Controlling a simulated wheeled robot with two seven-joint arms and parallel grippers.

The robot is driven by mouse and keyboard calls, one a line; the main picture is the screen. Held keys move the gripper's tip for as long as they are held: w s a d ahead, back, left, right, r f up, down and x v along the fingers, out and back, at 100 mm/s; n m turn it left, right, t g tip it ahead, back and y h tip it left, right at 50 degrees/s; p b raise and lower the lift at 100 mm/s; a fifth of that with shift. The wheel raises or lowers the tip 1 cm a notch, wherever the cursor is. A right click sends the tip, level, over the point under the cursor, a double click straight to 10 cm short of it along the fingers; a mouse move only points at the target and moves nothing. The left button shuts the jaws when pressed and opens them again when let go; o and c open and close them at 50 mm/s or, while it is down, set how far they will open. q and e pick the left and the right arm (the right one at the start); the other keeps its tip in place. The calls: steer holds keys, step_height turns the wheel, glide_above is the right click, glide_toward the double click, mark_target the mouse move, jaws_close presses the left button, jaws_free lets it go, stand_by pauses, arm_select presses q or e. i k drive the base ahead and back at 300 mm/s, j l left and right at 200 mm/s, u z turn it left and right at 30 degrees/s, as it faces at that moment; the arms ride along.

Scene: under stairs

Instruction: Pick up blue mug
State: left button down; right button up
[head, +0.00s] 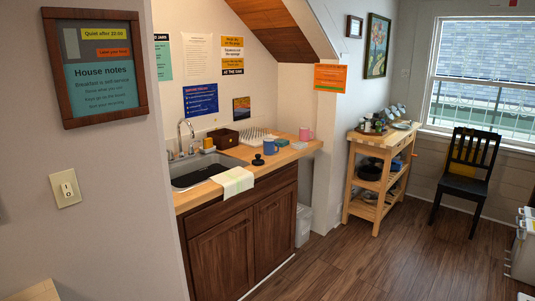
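The blue mug (270,146) stands upright on the wooden counter (288,156), to the right of the sink. A small black round object (258,160) is just in front of it and to the left. A green and white item (300,145) lies to its right, and a pink mug (305,134) stands behind that at the counter's right end. Neither of my grippers shows in the head view.
A sink (205,170) with a faucet is left of the mug, with a towel (233,181) over the counter's front edge. A wooden cart (377,175) and a black chair (468,173) stand at the right. The floor (350,255) before the counter is clear.

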mark_target(269, 143)
steer(key=i+u, duration=0.2)
steer(key=i, duration=0.25)
steer(key=i+l+u, duration=0.2)
steer(key=i, duration=0.25)
steer(key=i+l+u, duration=0.2)
steer(key=i, duration=0.2)
steer(key=i+j, duration=0.05)
steer(key=j, duration=0.05)
